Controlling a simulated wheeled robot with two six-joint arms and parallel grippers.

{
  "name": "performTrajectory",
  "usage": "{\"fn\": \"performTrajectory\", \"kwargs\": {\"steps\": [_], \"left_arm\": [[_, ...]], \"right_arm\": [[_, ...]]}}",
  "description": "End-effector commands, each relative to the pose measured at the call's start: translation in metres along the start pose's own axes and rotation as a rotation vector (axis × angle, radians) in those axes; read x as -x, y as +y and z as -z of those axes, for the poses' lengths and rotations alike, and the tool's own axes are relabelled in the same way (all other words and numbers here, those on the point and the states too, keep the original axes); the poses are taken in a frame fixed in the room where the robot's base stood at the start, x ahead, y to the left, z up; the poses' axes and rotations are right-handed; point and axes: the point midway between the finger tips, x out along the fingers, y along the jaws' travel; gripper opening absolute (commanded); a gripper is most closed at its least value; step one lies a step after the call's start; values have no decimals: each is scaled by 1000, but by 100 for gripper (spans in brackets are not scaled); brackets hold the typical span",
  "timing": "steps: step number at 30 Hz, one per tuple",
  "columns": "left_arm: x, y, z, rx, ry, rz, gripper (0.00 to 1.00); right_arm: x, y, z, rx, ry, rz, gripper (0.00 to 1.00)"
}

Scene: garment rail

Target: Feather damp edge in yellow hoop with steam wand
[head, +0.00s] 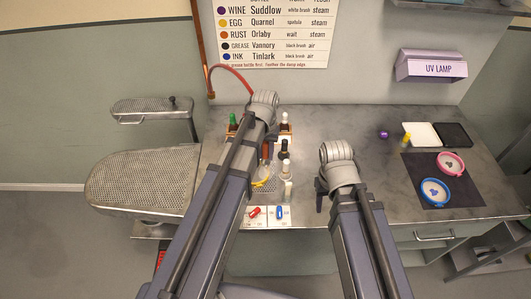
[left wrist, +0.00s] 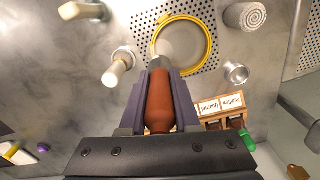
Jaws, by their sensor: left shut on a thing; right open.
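The yellow hoop (left wrist: 213,45) rests over a perforated metal plate in the left wrist view, with pale cloth inside it. In the head view only a sliver of the hoop (head: 262,183) shows beside my left arm. My left gripper (left wrist: 160,88) is shut on the brown handle of the steam wand (left wrist: 160,110). The wand's pale tip points at the hoop's near left part and overlaps it in view; I cannot tell the gap. A damp edge is not clear. My right gripper (head: 320,200) hangs over the table's front, open, mostly hidden by its wrist.
Several bottles and brushes (head: 285,168) stand near my left arm. A bottle rack (left wrist: 222,110) lies beyond. Blue (head: 435,191) and pink (head: 450,162) hoops lie on a dark mat at right. A red hose (head: 232,72) runs from the wall. The table between my right arm and the mat is clear.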

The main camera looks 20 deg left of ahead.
Motion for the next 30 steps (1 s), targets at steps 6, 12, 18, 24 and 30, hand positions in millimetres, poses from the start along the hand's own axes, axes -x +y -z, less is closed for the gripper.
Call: {"fn": "performTrajectory", "kwargs": {"steps": [6, 12, 18, 24, 30], "left_arm": [[27, 0, 0, 0, 0, 0, 0], [46, 0, 0, 0, 0, 0, 0], [54, 0, 0, 0, 0, 0, 0], [53, 0, 0, 0, 0, 0, 0], [53, 0, 0, 0, 0, 0, 0]], "right_arm": [[27, 3, -2, 1, 0, 0, 50], [46, 4, -3, 2, 0, 0, 50], [54, 5, -3, 2, 0, 0, 50], [52, 5, -3, 2, 0, 0, 50], [52, 5, -3, 2, 0, 0, 50]]}}
